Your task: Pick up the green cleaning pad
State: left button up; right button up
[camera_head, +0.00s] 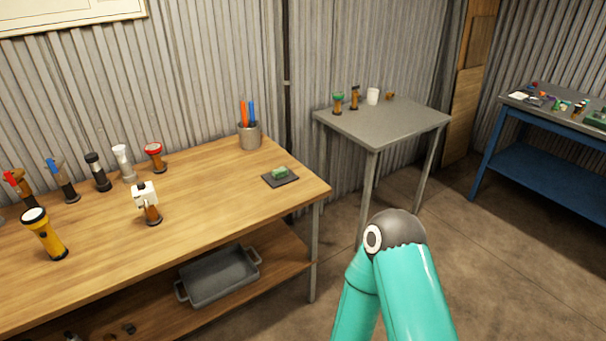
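The green cleaning pad (280,173) is a small green block. It lies on a dark flat mat (269,181) near the right end of the wooden workbench (225,204). Nothing covers it. A teal arm of mine with a dark rounded joint shows at the lower middle right, apart from the bench and the pad. No gripper fingers show in the head view.
A grey cup (249,136) with orange and blue handles stands behind the pad. Several torch-like tools, including a yellow one (44,234), stand on the left. A grey tray (218,276) sits on the lower shelf. A grey table (384,124) and blue bench (545,168) stand right.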

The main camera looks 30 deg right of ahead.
aim_at(279, 172)
jog(key=u, duration=0.2)
jog(key=i, duration=0.2)
jog(key=z, duration=3.15)
jog(key=i, duration=1.65)
jog(key=u, duration=1.35)
jog(key=i, duration=0.2)
jog(key=u, duration=2.35)
